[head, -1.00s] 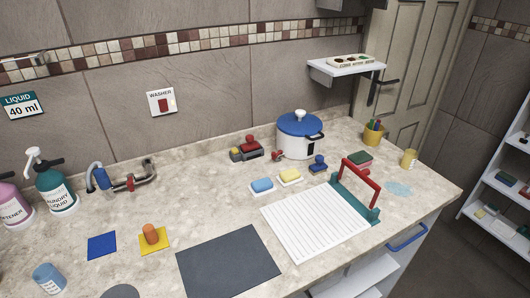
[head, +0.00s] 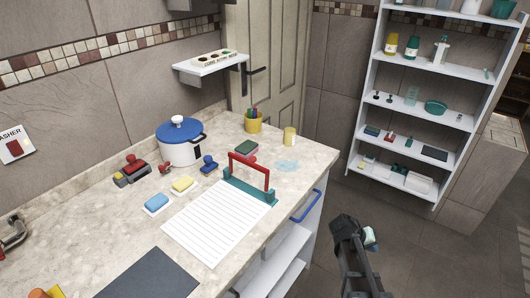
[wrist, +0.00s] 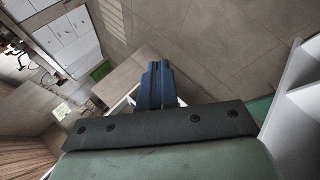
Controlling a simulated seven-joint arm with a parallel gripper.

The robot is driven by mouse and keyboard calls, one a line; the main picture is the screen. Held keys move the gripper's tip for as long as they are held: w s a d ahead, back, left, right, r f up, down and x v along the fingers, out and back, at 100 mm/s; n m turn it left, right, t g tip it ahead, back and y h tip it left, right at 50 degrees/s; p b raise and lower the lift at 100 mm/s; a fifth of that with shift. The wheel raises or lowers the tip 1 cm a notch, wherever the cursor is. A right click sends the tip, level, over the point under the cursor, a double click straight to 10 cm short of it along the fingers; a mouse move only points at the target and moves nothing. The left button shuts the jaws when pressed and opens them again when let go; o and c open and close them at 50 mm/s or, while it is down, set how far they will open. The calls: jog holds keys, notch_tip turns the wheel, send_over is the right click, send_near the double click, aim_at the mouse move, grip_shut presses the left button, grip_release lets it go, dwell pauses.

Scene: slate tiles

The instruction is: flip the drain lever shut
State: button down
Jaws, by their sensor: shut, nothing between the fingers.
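No drain lever can be made out for certain now. At the left edge of the head view, part of a grey metal pipe fitting (head: 13,232) stands on the counter, cut off by the frame. My gripper shows in the wrist view (wrist: 157,75) with its two dark blue fingers together and nothing between them. My dark arm shows at the lower right of the head view, over the floor beyond the counter's right end, well away from the fitting.
White shelves (head: 375,130) stand at right.

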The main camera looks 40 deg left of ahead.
jog(key=w+a+r+t, duration=0.2)
jog(key=a+r+t, duration=0.1)
jog(key=a+r, duration=0.6)
jog(key=w+a+r+t, duration=0.2)
jog(key=a+r, duration=0.5)
jog(key=r, duration=0.4)
jog(key=s+a+r+n+t+y, duration=0.1)
jog(key=s+a+r+t, duration=0.15)
jog(key=a+r, duration=0.6)
jog(key=s+a+r+t+y, duration=0.1)
jog(key=s+a+r, duration=0.2)
jog(key=a+r, duration=0.5)
jog(key=s+a+n+g+y, duration=0.3)
jog(key=s+a+y, duration=0.1)
jog(key=s+a, duration=1.4)
jog(key=s+a+n+g+y, duration=0.1)
jog(key=s+a+g, duration=0.1)
jog(key=s+a, duration=0.5)
jog(key=s+a+n+g+y, duration=0.2)
jog(key=s+a, duration=0.6)
jog(key=s, duration=0.9)
jog(key=shift+s+f+n+g, duration=0.3)
jog(key=shift+s+f+g, duration=0.15)
jog(key=shift+g, duration=0.1)
